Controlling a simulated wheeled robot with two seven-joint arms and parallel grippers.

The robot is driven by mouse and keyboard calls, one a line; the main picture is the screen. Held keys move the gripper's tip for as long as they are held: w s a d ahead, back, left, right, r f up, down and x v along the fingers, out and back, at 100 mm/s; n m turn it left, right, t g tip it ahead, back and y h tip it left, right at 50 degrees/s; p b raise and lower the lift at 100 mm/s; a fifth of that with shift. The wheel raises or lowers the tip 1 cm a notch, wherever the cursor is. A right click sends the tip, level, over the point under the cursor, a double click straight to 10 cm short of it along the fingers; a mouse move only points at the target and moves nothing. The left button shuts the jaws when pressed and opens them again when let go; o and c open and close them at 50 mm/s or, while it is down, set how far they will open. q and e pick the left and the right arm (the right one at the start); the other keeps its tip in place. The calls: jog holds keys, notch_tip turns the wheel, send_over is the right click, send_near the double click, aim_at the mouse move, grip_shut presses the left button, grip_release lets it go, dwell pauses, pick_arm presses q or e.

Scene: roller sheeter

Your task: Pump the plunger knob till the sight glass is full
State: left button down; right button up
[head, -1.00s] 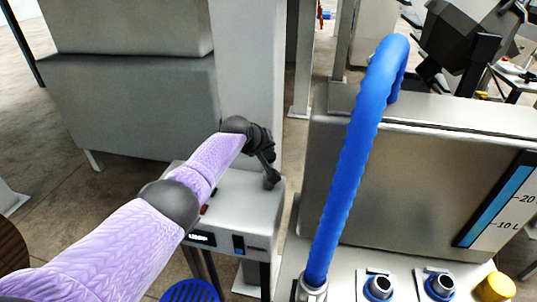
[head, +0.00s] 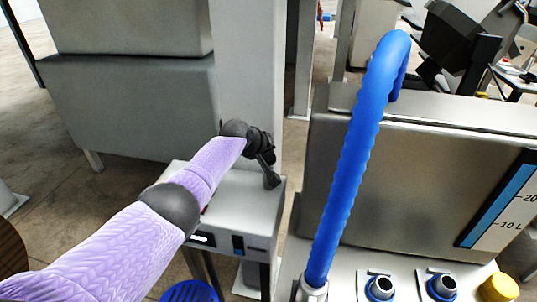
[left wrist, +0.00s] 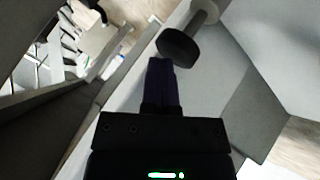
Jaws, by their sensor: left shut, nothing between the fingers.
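My left gripper (head: 270,176) is above the top of a grey box (head: 240,213) in the head view, its dark fingers pointing down. In the left wrist view its fingers (left wrist: 161,68) are shut and empty. The black plunger knob (left wrist: 179,47), on a grey rod, shows there just beyond and right of the fingertips; I cannot tell whether they touch. In the head view I cannot make the knob out apart from the dark gripper. My right gripper is not in view.
A thick blue hose (head: 345,185) arches up right of the box. Behind it stands a grey tank (head: 405,175) with a blue level strip (head: 497,207) marked in litres. Two round fittings and a yellow cap (head: 498,288) are at the lower right. A grey column rises behind the gripper.

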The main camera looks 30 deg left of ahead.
aim_at(267, 158)
pick_arm(q)
jog(key=shift+f+b, duration=0.9)
jog(key=shift+f, duration=0.45)
dwell(0.8)
jog(key=shift+r+p, duration=1.85)
jog(key=shift+r, duration=0.5)
jog(key=shift+r, duration=0.1)
notch_tip(267, 158, up, 5)
jog(key=p, duration=0.4)
